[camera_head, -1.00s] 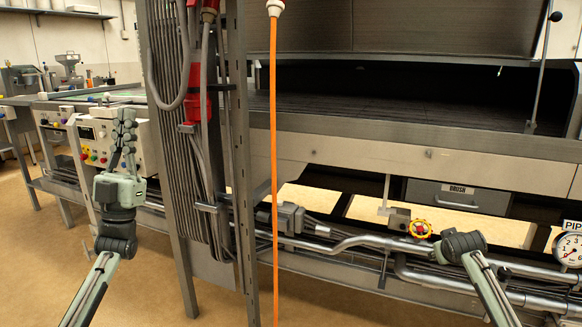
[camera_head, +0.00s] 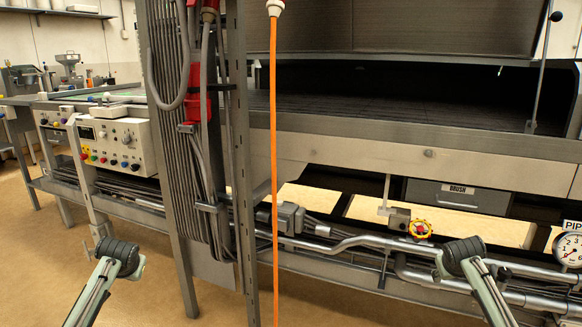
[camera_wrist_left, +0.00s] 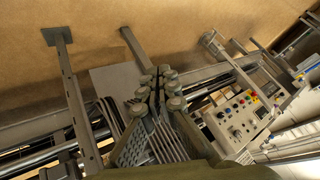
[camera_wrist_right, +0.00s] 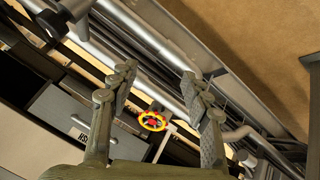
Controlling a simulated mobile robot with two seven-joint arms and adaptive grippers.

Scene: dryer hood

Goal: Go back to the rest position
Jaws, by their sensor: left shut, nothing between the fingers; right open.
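My left gripper shows in the left wrist view (camera_wrist_left: 158,92), shut with its fingertips together and nothing between them. My right gripper shows in the right wrist view (camera_wrist_right: 160,82), open and empty, its two fingers wide apart. In the head view neither gripper's fingers show; only parts of my two arms are seen at the lower left and lower right. A red and yellow valve wheel (camera_wrist_right: 153,121) appears between the right fingers in the picture, beyond them; I see no contact.
The dryer hood (camera_head: 430,32) stands above a dark bed. A control panel (camera_head: 118,146) with knobs is at left. A metal post (camera_head: 240,160) and a hanging orange cable (camera_head: 273,150) stand between my arms. Pipes (camera_head: 350,242) and a pressure gauge (camera_head: 570,250) are low. Floor (camera_head: 330,312) is free in front.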

